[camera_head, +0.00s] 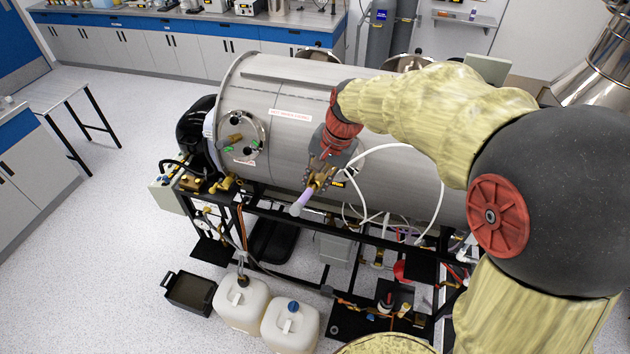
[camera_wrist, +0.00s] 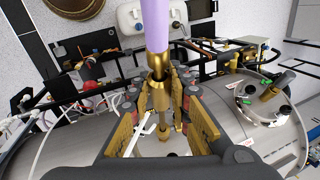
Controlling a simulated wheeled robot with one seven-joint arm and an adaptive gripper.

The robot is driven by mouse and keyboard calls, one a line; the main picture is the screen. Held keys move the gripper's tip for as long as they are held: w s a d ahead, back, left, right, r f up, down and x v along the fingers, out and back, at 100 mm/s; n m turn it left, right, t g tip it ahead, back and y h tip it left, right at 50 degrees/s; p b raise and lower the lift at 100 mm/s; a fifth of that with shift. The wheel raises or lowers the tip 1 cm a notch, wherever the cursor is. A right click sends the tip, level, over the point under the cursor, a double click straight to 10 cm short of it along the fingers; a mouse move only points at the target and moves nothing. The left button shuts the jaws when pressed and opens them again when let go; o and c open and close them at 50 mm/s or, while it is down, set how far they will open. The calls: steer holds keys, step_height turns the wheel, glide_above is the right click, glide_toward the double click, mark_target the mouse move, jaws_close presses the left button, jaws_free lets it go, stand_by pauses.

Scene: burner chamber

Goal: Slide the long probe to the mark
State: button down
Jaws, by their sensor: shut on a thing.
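The long probe shows as a lilac tube (camera_wrist: 156,25) with a brass fitting (camera_wrist: 158,95) below it in the wrist view. In the head view its lilac part (camera_head: 307,195) sticks out down and left from the chamber's side, ending in a whitish tip. My gripper (camera_head: 319,179) is at the near side of the steel chamber (camera_head: 285,150). In the wrist view my gripper (camera_wrist: 162,88) has its brass-coloured fingers shut on the probe's brass fitting, one on each side. The jaws partly hide the fitting and where it meets the chamber. I cannot make out the mark.
White hoses (camera_head: 385,148) loop close to the right of my gripper. The black frame (camera_head: 345,236) runs below.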

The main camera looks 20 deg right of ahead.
mark_target(321, 175)
steer(key=shift+w+d+f, duration=0.1)
steer(key=shift+w+d, duration=0.05)
steer(key=shift+w, duration=0.05)
stand_by(0.4)
steer(key=shift+w+d+f, duration=0.25)
steer(key=shift+w, duration=0.05)
steer(key=shift+w+d+f+b, duration=0.3)
steer(key=shift+w+d, duration=0.05)
steer(key=shift+w, duration=0.15)
steer(key=shift+w+d+f, duration=0.15)
steer(key=shift+w+d, duration=0.05)
steer(key=shift+w, duration=0.05)
steer(key=shift+w+d+f, duration=0.3)
steer(key=shift+w+d, duration=0.05)
steer(key=shift+w, duration=0.15)
steer(key=c, duration=1.3)
jaws_free()
steer(key=shift+c, duration=0.2)
steer(key=shift+r, duration=0.15)
